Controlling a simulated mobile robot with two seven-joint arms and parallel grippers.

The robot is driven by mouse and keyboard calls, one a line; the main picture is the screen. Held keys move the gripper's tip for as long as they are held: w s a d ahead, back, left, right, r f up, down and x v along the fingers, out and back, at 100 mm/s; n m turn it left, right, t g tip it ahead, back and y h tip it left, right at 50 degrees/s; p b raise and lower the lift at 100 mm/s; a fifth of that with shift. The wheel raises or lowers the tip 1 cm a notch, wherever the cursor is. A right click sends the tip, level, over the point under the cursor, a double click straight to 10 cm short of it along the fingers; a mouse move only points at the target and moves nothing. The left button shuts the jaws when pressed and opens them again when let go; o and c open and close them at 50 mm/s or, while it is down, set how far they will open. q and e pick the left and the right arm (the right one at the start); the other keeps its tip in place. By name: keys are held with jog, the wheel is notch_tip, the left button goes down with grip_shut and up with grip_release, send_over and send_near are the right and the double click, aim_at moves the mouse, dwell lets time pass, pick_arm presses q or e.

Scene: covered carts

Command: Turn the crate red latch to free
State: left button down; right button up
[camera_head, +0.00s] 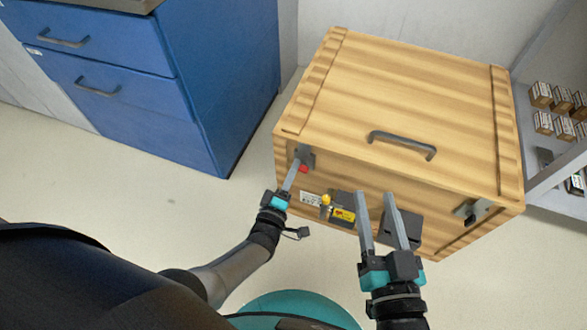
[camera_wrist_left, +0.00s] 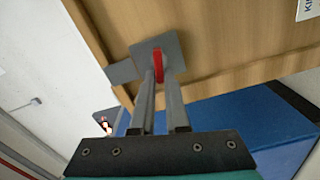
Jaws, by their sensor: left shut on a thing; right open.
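The wooden crate (camera_head: 400,100) stands on the floor with its lid down. Its red latch (camera_head: 303,169) is at the upper left of the front face, partly hidden by my left gripper (camera_head: 298,168). In the left wrist view the red latch (camera_wrist_left: 158,62) stands upright in the picture on a grey plate (camera_wrist_left: 174,48). My left gripper's fingertips (camera_wrist_left: 160,82) are shut on it. My right gripper (camera_head: 375,194) is open, its two fingers apart and empty, in front of the crate's front face.
A yellow-knobbed part (camera_head: 326,200) and a dark box (camera_head: 407,228) are on the crate's front, close to my right gripper. A grey latch (camera_head: 471,211) is at front right. Blue drawers (camera_head: 120,90) stand left, a shelf with small boxes (camera_head: 541,94) right.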

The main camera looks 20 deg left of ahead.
pick_arm(q)
jog(key=shift+w+n, duration=0.1)
jog(key=shift+n, duration=0.5)
jog(key=c, duration=0.9)
grip_release()
jog(key=shift+f, duration=0.1)
jog(key=s+p, duration=0.1)
jog(key=s, duration=0.4)
jog(key=s+p, duration=0.1)
jog(key=s, duration=0.4)
jog(key=s+p, duration=0.1)
jog(key=s, duration=0.4)
jog(key=shift+s+a, duration=0.15)
jog(key=shift+a, duration=0.15)
pick_arm(e)
jog(key=d+f+g+h, duration=0.1)
jog(key=g, duration=0.1)
jog(key=d+f+g, duration=0.1)
jog(key=g, duration=0.1)
jog(key=d+f+g+h, duration=0.1)
jog(key=d, duration=0.1)
jog(key=shift+w+d+n+g+h, duration=0.1)
jog(key=shift+w+n+g+h, duration=0.2)
jog(key=shift+w+n+g, duration=0.1)
pick_arm(q)
jog(key=shift+d, duration=0.1)
pick_arm(e)
jog(key=shift+f, duration=0.1)
